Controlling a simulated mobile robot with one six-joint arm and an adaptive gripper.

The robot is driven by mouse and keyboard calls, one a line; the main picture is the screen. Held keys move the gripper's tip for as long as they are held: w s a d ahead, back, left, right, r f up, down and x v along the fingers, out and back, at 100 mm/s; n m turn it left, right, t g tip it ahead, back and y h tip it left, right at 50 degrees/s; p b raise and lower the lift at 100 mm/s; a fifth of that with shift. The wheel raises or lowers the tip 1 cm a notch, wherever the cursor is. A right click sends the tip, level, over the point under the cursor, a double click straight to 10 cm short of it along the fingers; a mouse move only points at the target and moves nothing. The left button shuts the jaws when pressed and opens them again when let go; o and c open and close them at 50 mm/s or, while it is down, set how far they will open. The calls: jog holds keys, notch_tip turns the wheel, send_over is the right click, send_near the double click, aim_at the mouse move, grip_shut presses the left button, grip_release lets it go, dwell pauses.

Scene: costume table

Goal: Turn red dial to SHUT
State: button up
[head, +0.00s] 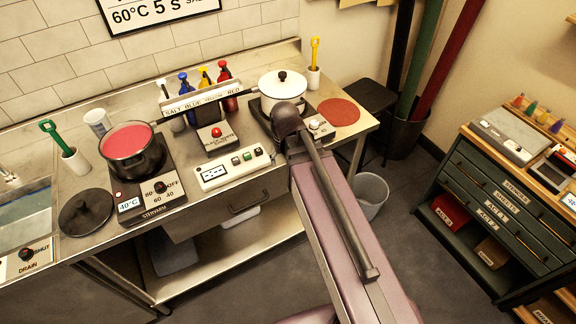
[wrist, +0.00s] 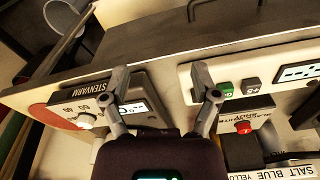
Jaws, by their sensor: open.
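The drain panel (head: 36,262) is at the far left of the head view, at the sink's front edge, with the words SHUT and DRAIN. A small round dial (head: 27,254) sits on it, dark with a reddish tint; its exact setting is too small to tell. My gripper (wrist: 162,78) shows in the wrist view with its two fingers wide apart and nothing between them. It is over the front of the counter, between the right hotplate and the timer panel, far to the right of the dial. In the head view my own arm hides the gripper.
The left hotplate (head: 160,195) bears a pot of red liquid (head: 129,140). A black lid (head: 86,212) lies between it and the sink (head: 25,215). The timer panel (head: 231,167), a red-button box (head: 217,137) and a white pot (head: 282,88) stand farther right. The floor in front is clear.

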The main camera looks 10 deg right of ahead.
jog(key=shift+s+d+f, duration=0.3)
jog(key=shift+s+d, duration=0.2)
jog(key=shift+s, duration=0.15)
jog(key=shift+s, duration=0.1)
jog(key=s+d, duration=0.2)
jog(key=s, duration=0.1)
jog(key=shift+m+g, duration=0.3)
jog(key=shift+g, duration=0.1)
dwell(1.8)
